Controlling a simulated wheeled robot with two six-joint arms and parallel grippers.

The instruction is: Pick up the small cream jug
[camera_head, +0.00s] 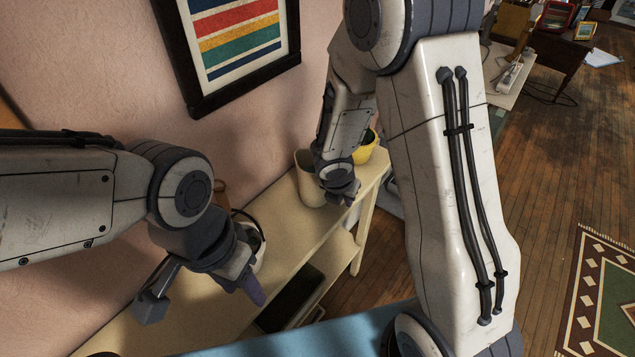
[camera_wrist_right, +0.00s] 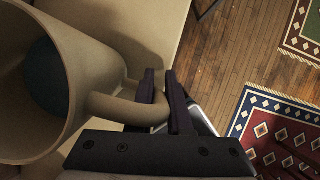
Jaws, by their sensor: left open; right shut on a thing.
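The cream jug (camera_head: 306,180) is at the far part of the cream console table, close to the pink wall, partly hidden by my right gripper. In the right wrist view the jug (camera_wrist_right: 82,75) is large at the left, its mouth facing the camera, with something dark inside. My right gripper (camera_head: 345,193) is shut on the jug's handle; its dark fingers (camera_wrist_right: 168,100) sit on either side of the handle loop. I cannot tell whether the jug's base touches the table. My left gripper (camera_head: 203,297) is open and empty over the near part of the table.
A yellow pot (camera_head: 366,150) stands just beyond the jug. A pale rounded object with a dark handle (camera_head: 258,240) is partly hidden behind my left gripper. The console table (camera_head: 325,232) has bare room between them. A striped framed picture (camera_head: 238,38) hangs above.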

